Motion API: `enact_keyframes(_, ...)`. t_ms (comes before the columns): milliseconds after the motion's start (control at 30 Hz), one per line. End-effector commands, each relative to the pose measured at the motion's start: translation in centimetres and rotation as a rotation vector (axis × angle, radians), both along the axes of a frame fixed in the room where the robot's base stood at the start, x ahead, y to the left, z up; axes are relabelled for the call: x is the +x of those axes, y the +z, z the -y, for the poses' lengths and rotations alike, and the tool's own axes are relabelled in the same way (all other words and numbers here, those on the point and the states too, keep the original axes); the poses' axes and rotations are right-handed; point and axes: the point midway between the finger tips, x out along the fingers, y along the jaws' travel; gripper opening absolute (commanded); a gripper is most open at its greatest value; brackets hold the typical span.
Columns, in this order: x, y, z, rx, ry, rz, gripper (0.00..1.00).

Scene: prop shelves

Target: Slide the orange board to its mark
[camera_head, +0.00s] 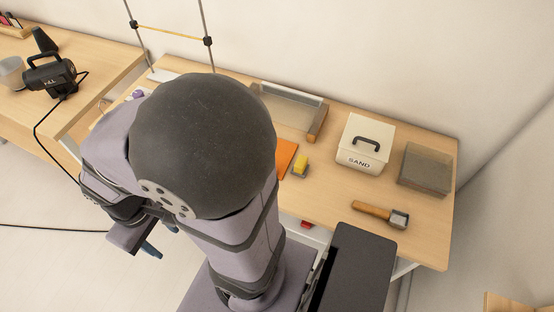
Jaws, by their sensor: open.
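The orange board (286,157) lies on the wooden table. Only its right part shows; my arm hides the rest. A mark for it cannot be made out from here. My gripper (143,243) is at the lower left, off the table's front side and well apart from the board. It is open, and I see nothing held in it. My arm partly covers it, so its fingers show only in part.
A yellow-and-grey block (300,166) sits close to the board's right side. Behind is a wood-ended tray (290,107).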

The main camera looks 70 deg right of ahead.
Motion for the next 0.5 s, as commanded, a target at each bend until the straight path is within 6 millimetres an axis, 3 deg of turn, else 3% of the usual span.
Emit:
enact_keyframes(33,0.0,0.0,0.0,0.0,0.0,-0.001,0.31)
enact_keyframes(167,-0.3,-0.6,-0.1,-0.007,0.013,-0.023,0.0)
enact_keyframes(367,-2.2,-3.8,0.0,-0.061,0.098,-0.156,0.0)
enact_keyframes(500,-4.5,-7.2,0.5,-0.143,0.211,-0.314,0.0)
